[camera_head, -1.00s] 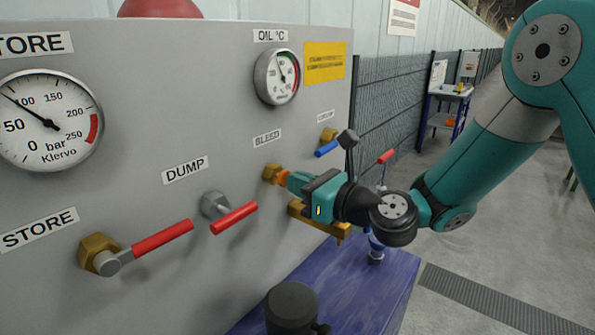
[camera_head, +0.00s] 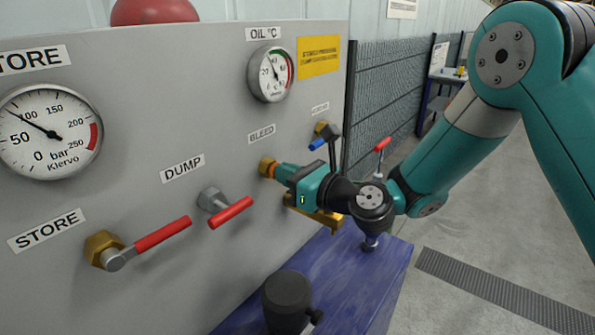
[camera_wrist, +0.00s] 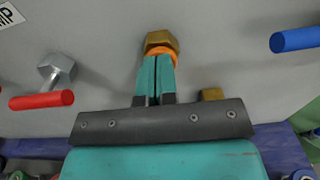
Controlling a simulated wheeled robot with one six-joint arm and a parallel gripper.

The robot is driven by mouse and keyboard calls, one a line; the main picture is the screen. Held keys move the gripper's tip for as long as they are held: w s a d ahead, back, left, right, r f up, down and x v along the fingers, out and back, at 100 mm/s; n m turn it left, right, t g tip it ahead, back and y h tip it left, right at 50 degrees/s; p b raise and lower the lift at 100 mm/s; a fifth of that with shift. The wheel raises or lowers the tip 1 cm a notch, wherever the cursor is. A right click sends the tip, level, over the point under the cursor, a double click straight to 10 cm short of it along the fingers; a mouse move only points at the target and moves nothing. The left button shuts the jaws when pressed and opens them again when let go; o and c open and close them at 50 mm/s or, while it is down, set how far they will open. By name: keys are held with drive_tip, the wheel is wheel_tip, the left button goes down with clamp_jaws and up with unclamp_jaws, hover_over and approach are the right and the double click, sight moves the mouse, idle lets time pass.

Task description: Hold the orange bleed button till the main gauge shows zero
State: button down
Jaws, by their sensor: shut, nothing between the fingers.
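The orange bleed button (camera_head: 272,171) sits in a brass hex fitting (camera_head: 265,166) under the BLEED label (camera_head: 262,134). It also shows in the wrist view (camera_wrist: 163,52), partly hidden behind my fingertips. My gripper (camera_head: 278,172) is shut and empty, its teal fingertips meeting the button's face. The fingers point straight at the panel in the wrist view (camera_wrist: 157,60). No gauge labelled main is in view. A pressure gauge (camera_head: 60,165) under a cut-off label ending "TORE" has its needle between 50 and 100 bar.
A red DUMP lever (camera_head: 231,212) and red STORE lever (camera_head: 163,234) stick out left of my gripper. A blue-handled valve (camera_head: 318,143) is to the right. A brass part (camera_head: 325,219) lies just below my gripper. The oil gauge (camera_head: 270,73) is above.

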drive_tip(key=shift+s+a+r, duration=0.1)
drive_tip(key=shift+a+r, duration=0.05)
drive_tip(key=shift+a, duration=0.15)
idle(3.9)
idle(3.0)
drive_tip(key=b+v, duration=0.7)
drive_tip(key=v, duration=0.7)
drive_tip(key=shift+d, duration=0.2)
